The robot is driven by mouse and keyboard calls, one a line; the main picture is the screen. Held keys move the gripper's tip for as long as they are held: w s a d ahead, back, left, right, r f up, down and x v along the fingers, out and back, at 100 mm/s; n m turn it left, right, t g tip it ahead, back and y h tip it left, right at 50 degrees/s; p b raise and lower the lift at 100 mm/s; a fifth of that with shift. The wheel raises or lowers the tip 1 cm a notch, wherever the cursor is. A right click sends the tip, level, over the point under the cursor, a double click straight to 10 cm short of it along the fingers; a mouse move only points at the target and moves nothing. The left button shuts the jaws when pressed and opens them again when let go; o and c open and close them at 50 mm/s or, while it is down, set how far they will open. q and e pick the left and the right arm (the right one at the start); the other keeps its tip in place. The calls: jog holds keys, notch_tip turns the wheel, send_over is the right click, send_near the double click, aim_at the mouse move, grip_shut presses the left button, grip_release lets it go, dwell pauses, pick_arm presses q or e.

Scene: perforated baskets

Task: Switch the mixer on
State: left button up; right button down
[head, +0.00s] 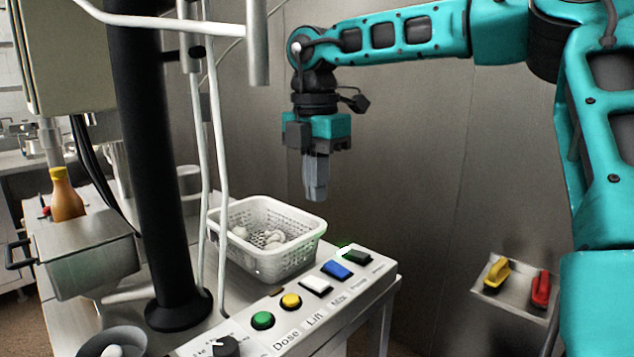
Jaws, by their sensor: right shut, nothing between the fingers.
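A light grey control panel (300,325) slopes along the front edge of the steel table. It carries a dark knob (226,346), a round green button (263,320), a round yellow button (290,300), a white switch (315,285), a blue switch (337,269) and a dark green switch (355,256). Printed labels read Dose, Lift, Mix and what looks like Power. A bright green spot shows beside the dark green switch. My right gripper (316,190) points down, shut and empty, above the panel's far end, touching nothing. My left gripper is out of view.
A white perforated basket (265,255) holding pale round items stands behind the panel. A thick black column (150,150) and pale tubes rise on the left. An orange bottle (66,198) stands farther left. A wall tray (515,295) holds yellow and red-handled items.

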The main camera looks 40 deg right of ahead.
notch_tip(320, 180, up, 13)
jog(key=p, duration=0.2)
jog(key=shift+w+f, duration=0.1)
dwell(0.6)
